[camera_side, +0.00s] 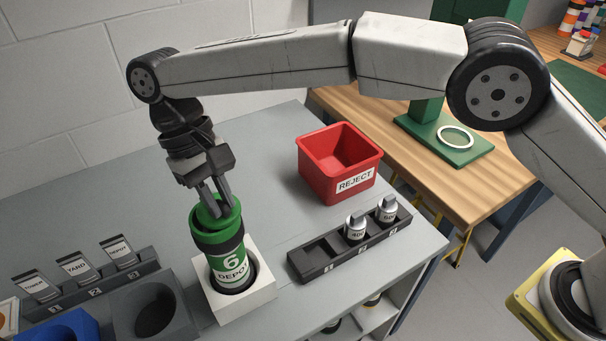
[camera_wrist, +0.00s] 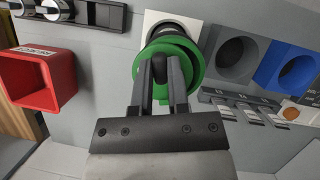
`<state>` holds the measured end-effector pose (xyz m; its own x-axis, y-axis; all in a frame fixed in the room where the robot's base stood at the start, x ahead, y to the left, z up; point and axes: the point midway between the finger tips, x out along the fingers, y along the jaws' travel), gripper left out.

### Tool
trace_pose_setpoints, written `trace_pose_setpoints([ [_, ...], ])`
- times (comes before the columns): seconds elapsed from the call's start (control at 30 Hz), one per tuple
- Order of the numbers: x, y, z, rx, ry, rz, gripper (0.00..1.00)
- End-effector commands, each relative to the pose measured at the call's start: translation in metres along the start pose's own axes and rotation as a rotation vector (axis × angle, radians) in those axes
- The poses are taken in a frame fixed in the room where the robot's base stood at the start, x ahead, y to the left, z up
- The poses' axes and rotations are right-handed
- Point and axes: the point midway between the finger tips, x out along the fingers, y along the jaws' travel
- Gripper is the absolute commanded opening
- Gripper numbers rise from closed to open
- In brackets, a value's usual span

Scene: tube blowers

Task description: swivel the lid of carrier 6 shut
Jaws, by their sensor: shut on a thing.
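Carrier 6 (camera_side: 228,262) is a green tube with a dark band and a "6 DEPOT" label. It stands upright in a white square holder (camera_side: 243,306). Its green lid (camera_side: 203,216) is at the top, under my gripper (camera_side: 217,203). In the wrist view the round green lid (camera_wrist: 196,68) lies around and behind my fingertips (camera_wrist: 161,82), and a dark piece shows between them. My gripper is shut on the lid. The fingers hide part of the lid, and I cannot tell how much of the carrier's mouth it covers.
A grey socket block (camera_side: 183,325) and a blue one (camera_side: 62,328) stand left of the holder, before a rack of labelled tabs (camera_side: 78,280). A red REJECT bin (camera_side: 365,182) and a dark rack (camera_side: 312,271) with two capped pieces stand to the right. Grey bench behind is clear.

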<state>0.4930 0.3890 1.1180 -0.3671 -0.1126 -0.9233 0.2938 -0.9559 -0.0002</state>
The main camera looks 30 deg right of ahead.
Motion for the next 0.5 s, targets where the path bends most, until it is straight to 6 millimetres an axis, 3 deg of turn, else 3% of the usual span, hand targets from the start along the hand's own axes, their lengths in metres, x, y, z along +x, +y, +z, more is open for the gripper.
trace_pose_setpoints([
  [0.5,0.0006,-0.0108,-0.0024,0.234,-0.001,-0.096,0.00],
])
